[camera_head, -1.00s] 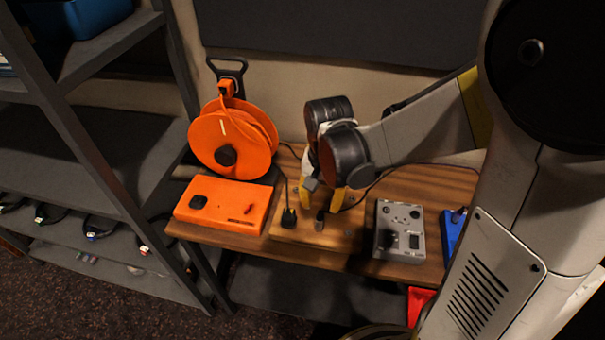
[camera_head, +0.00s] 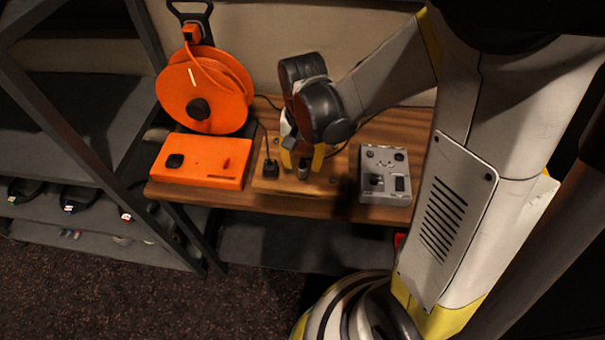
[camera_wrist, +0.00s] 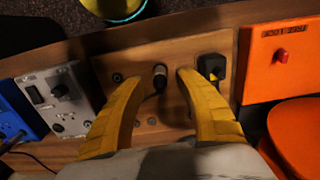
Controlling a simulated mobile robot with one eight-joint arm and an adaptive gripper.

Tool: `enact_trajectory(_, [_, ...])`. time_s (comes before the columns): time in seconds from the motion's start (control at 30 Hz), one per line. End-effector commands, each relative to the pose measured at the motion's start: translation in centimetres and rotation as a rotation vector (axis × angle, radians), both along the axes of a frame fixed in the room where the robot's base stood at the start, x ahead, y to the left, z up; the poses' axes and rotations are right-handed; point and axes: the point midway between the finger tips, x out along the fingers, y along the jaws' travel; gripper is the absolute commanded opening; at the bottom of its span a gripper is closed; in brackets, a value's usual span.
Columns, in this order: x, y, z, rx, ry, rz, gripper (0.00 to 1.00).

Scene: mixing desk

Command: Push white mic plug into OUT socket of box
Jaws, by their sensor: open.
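My gripper (camera_head: 303,158) is open, with one yellow finger on each side of the plug. In the wrist view the fingertips (camera_wrist: 160,82) flank the plug with gaps on both sides. A grey box with knobs and switches (camera_head: 386,161) sits to the right; it also shows in the wrist view (camera_wrist: 50,92). I cannot make out an OUT marking.
A black plug with a cable (camera_head: 270,168) stands close left of my gripper. An orange box (camera_head: 215,165) lies further left, with an orange cable reel (camera_head: 205,92) behind it. A blue box (camera_wrist: 18,112) lies beyond the grey box. Bare desk separates board and grey box.

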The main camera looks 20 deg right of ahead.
Motion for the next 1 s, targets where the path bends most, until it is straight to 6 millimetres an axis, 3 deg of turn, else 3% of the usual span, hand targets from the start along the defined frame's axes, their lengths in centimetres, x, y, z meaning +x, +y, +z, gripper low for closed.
enact_trajectory(0.1, [0.0, 0.0, -2.4, 0.0, 0.0, 0.0, 0.41])
enact_trajectory(0.3, [0.0, 0.0, -4.2, 0.0, 0.0, 0.0, 0.41])
enact_trajectory(1.0, [0.0, 0.0, -4.3, 0.0, 0.0, 0.0, 0.41])
